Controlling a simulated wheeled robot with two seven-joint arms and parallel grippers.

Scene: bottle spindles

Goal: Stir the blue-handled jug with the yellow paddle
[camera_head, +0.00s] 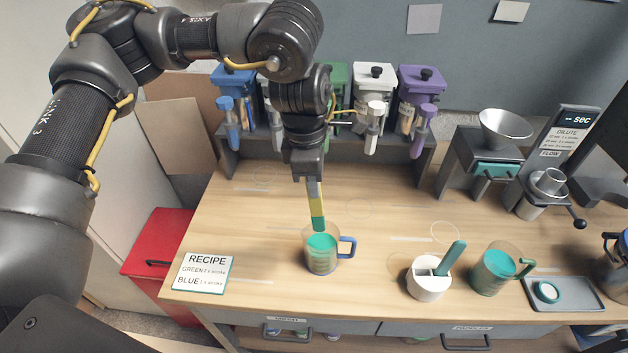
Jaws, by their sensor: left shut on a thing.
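The blue-handled jug (324,262) stands on the table, clear-walled, with teal liquid inside and its handle on the right. My left gripper (308,176) points down above it and is shut on the yellow paddle (315,197). The paddle hangs nearly upright. Its lower end is teal and reaches the jug's mouth; I cannot tell whether the tip touches the liquid. My right gripper is not in view.
A white holder (430,283) with a teal paddle (452,257) and a second teal-filled jug (492,272) stand to the right. A grey tray (580,292) lies beyond. A recipe card (203,272) is at left. Coloured dispensers (420,88) line the back.

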